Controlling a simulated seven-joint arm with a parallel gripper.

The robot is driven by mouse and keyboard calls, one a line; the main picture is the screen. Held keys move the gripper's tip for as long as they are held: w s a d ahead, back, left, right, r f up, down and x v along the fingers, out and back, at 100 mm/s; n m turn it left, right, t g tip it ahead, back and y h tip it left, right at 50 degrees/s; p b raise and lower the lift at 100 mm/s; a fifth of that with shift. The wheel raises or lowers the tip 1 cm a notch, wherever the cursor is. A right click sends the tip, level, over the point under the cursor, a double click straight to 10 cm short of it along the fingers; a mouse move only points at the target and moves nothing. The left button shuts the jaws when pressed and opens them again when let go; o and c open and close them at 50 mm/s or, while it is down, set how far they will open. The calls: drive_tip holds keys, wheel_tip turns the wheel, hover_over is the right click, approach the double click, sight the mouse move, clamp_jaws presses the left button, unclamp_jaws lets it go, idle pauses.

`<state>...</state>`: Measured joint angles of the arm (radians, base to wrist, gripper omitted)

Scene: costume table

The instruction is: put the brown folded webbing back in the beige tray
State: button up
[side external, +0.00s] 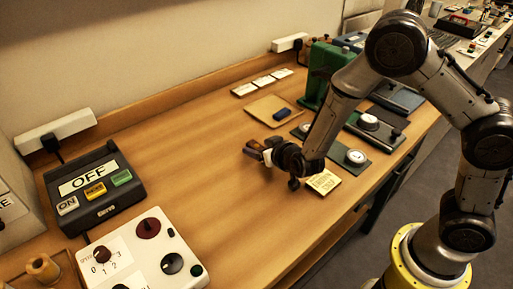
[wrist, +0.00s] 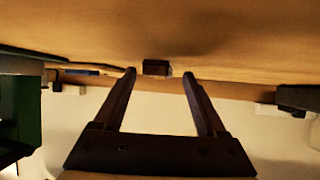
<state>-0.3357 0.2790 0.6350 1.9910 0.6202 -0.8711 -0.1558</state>
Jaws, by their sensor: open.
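The beige tray (side external: 262,108) lies flat on the table in the side view, with a small dark blue item on its right part. My gripper (side external: 259,150) is low over the table, in front of the tray and a little left of it. In the wrist view its two fingers (wrist: 158,76) are apart. A small dark brown block (wrist: 156,67), apparently the folded webbing, shows between the fingertips.
A green machine (side external: 318,75) stands right of the tray. White dial devices (side external: 356,157) on dark green plates and a pale yellow pad (side external: 323,182) lie near my arm. An ON/OFF box (side external: 93,187) and a white control panel (side external: 142,254) are at left. The table between is clear.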

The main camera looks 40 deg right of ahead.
drive_tip(key=shift+w, duration=0.15)
clamp_jaws()
drive_tip(key=shift+r, duration=0.1)
idle(0.4)
